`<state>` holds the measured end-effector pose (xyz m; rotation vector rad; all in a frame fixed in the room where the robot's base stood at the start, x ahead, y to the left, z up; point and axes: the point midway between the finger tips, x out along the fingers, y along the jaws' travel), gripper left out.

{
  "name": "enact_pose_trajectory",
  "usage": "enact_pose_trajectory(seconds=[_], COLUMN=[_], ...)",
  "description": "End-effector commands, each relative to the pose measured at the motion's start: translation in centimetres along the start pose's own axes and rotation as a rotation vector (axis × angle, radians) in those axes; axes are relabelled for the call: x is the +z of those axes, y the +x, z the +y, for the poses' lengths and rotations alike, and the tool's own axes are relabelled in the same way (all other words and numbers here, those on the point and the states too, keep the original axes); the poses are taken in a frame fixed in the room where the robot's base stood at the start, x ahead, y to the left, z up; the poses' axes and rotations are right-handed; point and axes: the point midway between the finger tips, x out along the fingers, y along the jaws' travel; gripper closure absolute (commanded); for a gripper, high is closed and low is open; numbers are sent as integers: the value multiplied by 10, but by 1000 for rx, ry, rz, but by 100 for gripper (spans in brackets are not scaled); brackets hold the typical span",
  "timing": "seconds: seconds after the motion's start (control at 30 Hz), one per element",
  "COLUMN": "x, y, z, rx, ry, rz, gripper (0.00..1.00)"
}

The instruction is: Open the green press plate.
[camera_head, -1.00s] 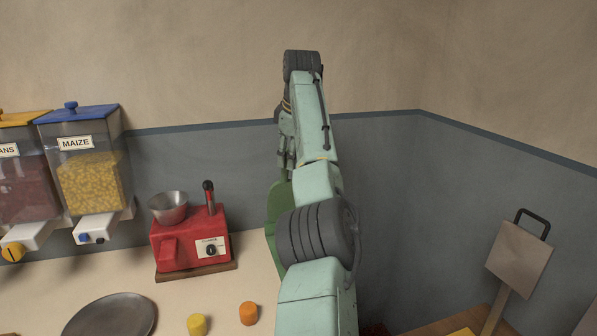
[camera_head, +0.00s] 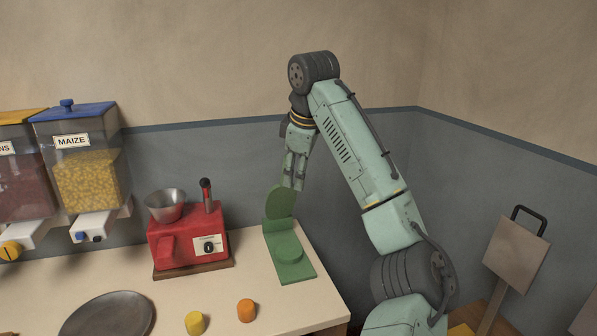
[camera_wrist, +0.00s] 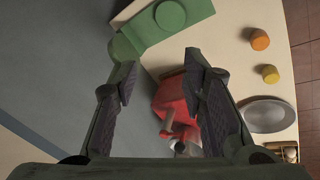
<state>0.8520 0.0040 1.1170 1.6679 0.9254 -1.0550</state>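The green press (camera_head: 289,259) stands on the counter's right part, with a round raised disc on its base. Its round green press plate (camera_head: 281,203) stands up at the back end, away from the base. My gripper (camera_head: 295,185) points down right by the plate's upper edge; whether they touch cannot be told. In the wrist view the fingers of my gripper (camera_wrist: 160,76) are wide apart with nothing held between them. The press (camera_wrist: 168,20) shows beyond the fingertips there, at the top.
A red machine (camera_head: 189,240) with a metal bowl stands left of the press. A yellow piece (camera_head: 195,323), an orange piece (camera_head: 246,310) and a dark round plate (camera_head: 108,316) lie in front. A maize dispenser (camera_head: 86,180) hangs left. The wall is close behind the press.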

Motion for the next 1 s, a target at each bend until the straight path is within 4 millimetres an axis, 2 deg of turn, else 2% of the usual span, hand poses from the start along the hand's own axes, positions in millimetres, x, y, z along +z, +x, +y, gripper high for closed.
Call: enact_pose_trajectory(seconds=[0.3,0.37,0.47,0.57,0.6,0.7,0.77,0.87,1.0], x=[1,1,-4,-18,-26,-44,-48,-41,-5], y=[-1,1,21,61,80,115,125,130,121], z=[-2,-2,-5,-11,-14,-22,-26,-32,-42], rx=[-1,0,13,55,80,162,217,316,456], ry=[1,1,2,13,25,82,130,230,372], rz=[0,4,55,201,286,541,701,955,1244], gripper=[62,66,73,79,82,89,93,99,100])
